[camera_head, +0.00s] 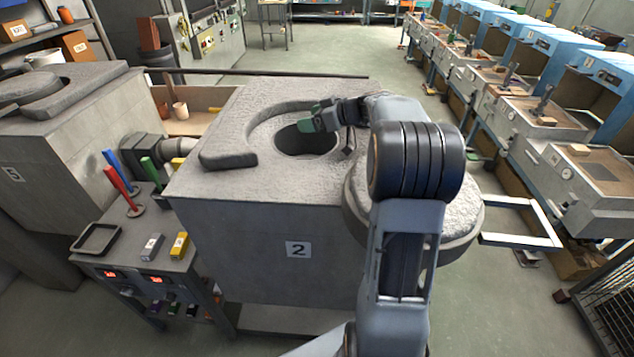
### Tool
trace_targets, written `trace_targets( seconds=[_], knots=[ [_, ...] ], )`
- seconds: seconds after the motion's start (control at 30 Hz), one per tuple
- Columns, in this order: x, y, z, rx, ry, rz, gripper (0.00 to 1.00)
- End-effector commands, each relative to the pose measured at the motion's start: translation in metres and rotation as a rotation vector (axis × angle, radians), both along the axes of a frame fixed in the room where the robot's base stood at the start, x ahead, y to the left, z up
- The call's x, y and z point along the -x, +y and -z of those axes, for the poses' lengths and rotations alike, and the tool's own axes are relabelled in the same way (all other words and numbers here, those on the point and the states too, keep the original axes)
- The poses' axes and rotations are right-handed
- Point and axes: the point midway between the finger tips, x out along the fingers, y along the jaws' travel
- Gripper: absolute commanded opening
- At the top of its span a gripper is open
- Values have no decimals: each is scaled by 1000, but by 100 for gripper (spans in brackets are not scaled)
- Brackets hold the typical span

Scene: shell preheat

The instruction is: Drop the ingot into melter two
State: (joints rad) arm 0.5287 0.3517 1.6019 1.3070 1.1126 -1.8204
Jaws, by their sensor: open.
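Melter two (250,240) is a grey block with a "2" plate on its front and a round dark opening (300,140) in its top. Its thick round lid (465,225) is swung to the right, partly hidden by my arm. My gripper (328,138) is over the right part of the opening, with its jaws open. I see no ingot between the jaws. A grey bar (152,247) and a yellow bar (180,245) lie on the side stand left of the melter. I cannot tell whether anything lies inside the opening.
The side stand also holds a black tray (97,238) and red, blue and green handles. Another melter, marked "5" (60,160), stands at left. A curved raised rim (230,158) borders the opening. Blue-hooded benches (590,95) line the right, with clear floor between.

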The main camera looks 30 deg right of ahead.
Motion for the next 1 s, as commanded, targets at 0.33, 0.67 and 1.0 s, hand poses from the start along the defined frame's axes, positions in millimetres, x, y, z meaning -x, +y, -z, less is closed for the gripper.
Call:
trace_targets(
  seconds=[0.33,0.67,1.0],
  knots=[
    [18,-16,-5,2,-2,4,75],
    [48,-40,-24,1,-1,1,75],
    [54,-44,-29,0,1,-1,75]
  ],
)
